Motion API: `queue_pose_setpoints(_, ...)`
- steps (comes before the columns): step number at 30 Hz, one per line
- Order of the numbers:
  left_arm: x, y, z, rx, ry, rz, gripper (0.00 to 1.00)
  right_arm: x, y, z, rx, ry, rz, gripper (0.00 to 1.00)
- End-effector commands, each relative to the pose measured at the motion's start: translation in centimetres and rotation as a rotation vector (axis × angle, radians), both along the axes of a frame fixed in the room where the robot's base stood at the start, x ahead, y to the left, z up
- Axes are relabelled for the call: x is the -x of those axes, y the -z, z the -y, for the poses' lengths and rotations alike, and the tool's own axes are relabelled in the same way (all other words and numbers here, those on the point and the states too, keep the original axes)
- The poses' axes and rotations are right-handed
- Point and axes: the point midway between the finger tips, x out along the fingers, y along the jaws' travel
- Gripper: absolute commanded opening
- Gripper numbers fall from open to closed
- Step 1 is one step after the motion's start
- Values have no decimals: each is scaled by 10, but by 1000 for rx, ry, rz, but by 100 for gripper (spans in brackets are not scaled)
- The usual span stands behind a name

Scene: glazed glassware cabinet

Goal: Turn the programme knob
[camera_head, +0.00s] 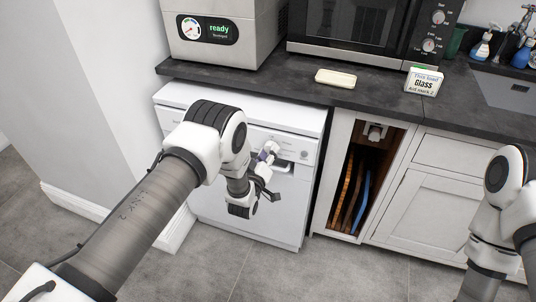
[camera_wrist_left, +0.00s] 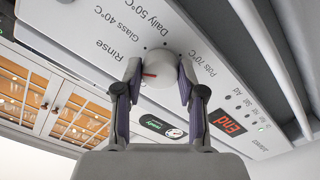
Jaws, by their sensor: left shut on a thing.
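The programme knob (camera_wrist_left: 160,66) is a round white dial with a red mark, on the white dishwasher's (camera_head: 297,215) front panel. Printed around it are Rinse, Glass 40°C, Daily 50°C and Pots 70°C. In the left wrist view the red mark lies on the knob's left part; I cannot tell exactly which label it points at. My left gripper (camera_wrist_left: 159,80) is shut on the knob, one finger on each side. In the head view the left gripper (camera_head: 268,158) is at the panel and largely hides the knob. My right gripper is out of view.
A red End display (camera_wrist_left: 228,124) and small buttons share the panel. On the dark worktop are a machine reading "ready" (camera_head: 218,30), a microwave (camera_head: 350,25), a pale block (camera_head: 336,78) and a Glass sign (camera_head: 424,82). An open compartment (camera_head: 365,180) holds boards.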

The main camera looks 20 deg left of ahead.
Motion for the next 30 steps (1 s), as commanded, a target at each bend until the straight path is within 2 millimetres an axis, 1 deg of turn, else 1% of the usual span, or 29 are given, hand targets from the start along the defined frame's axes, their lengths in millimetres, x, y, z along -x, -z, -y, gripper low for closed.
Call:
queue_pose_setpoints(21,-1,-2,1,678,1,-20,4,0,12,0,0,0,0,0)
queue_pose_setpoints(30,-1,-3,1,914,1,-28,4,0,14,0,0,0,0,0)
